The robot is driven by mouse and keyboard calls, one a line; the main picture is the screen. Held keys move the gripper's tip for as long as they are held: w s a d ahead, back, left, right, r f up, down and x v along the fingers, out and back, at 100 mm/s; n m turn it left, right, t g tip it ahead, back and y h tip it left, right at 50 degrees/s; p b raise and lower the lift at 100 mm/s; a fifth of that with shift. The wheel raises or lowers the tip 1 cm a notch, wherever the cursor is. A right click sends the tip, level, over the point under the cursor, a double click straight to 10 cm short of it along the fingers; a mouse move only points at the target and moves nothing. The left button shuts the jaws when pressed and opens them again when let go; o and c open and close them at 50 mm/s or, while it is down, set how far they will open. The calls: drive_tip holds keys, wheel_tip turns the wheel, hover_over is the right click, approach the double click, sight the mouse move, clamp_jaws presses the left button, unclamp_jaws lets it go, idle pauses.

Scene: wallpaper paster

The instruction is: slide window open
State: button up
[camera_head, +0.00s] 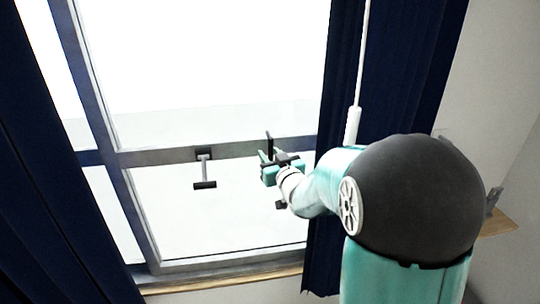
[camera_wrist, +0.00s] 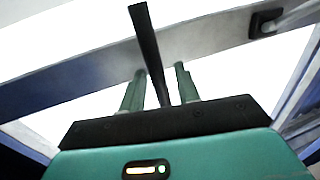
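The window (camera_head: 225,154) has a pale grey frame with a horizontal rail, and bright glass above and below it. A T-shaped handle (camera_head: 204,184) with a dark mount and dark crossbar hangs from the rail, left of my gripper. My gripper (camera_head: 268,157) is at the rail, right of that handle. A dark bar (camera_head: 269,144) stands at its fingers. In the wrist view this black bar (camera_wrist: 147,40) runs between my two greenish fingers (camera_wrist: 159,85), with narrow gaps on both sides. The fingers look open around it. Whether they touch it is unclear.
Dark blue curtains hang at the left (camera_head: 45,190) and right (camera_head: 335,130) of the window. A white rod (camera_head: 353,120) hangs before the right curtain. A wooden sill (camera_head: 220,280) runs below. In the wrist view a dark mount (camera_wrist: 265,22) sits on the rail at upper right.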

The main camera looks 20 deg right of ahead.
clamp_jaws()
approach(195, 154)
drive_tip(key=w, duration=0.3)
drive_tip(key=shift+w+a+r, duration=0.25)
drive_tip(key=shift+w+r, duration=0.15)
drive_tip(key=shift+o, duration=0.4)
unclamp_jaws()
drive_tip(key=shift+d, duration=0.1)
drive_tip(key=s, duration=1.3)
drive_tip(key=shift+s+d, duration=0.35)
drive_tip(key=shift+d, duration=0.05)
